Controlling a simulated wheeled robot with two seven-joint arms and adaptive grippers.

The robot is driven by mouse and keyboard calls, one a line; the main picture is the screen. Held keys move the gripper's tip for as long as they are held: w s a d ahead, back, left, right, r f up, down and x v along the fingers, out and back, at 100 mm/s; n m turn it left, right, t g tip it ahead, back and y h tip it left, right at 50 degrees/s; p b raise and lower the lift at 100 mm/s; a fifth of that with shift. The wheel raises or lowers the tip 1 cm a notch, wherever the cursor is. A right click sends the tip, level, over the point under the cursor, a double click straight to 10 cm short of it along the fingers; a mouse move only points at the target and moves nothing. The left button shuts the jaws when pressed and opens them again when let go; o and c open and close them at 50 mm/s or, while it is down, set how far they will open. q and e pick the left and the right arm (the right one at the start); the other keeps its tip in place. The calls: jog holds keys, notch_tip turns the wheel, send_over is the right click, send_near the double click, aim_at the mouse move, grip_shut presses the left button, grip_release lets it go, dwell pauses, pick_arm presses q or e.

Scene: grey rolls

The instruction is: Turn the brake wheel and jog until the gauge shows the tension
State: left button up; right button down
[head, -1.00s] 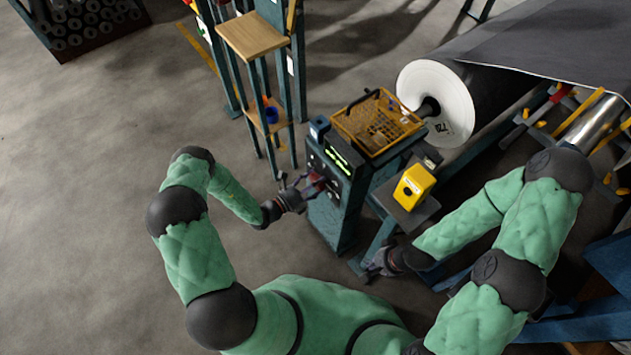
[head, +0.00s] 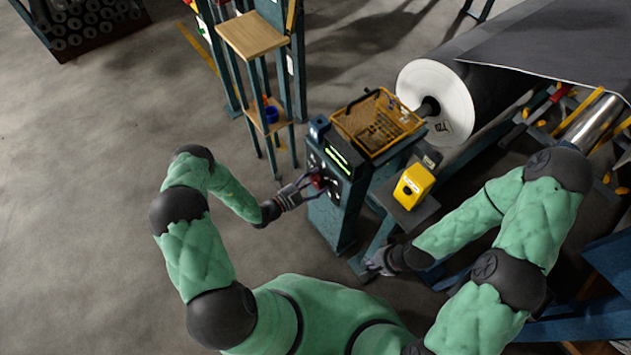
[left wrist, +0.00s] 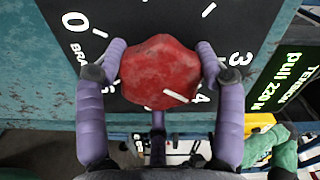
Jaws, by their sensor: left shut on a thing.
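The red brake wheel (left wrist: 160,72) is a lobed knob on a black dial plate; 0 is at upper left, 3 at right and a 4 at lower right. Its white mark points to the lower right, near the 4. My left gripper (left wrist: 163,75) is shut on it, one purple finger on each side. In the head view my left gripper (head: 312,185) reaches the front of the teal console (head: 335,215). The lit gauge (left wrist: 297,85) reads TENSION and a pull that looks like 228N or 220N, partly cut off. My right gripper (head: 372,265) hangs low beside the stand; its fingers are unclear.
The large grey roll (head: 437,103) is behind. A wooden-shelved rack (head: 252,35) stands left of the console. Floor at left is clear.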

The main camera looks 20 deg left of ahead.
pick_arm(q)
jog(key=shift+w+a+n, duration=0.1)
jog(key=shift+a+n, duration=0.05)
jog(key=shift+n, duration=0.95)
jog(key=shift+w+a+n, duration=0.1)
jog(key=shift+n, duration=1)
jog(key=o, duration=1.1)
jog(key=shift+f, duration=0.1)
jog(key=shift+o, duration=0.2)
jog(key=shift+d, duration=0.1)
jog(key=shift+s, duration=0.15)
jog(key=v, duration=1.2)
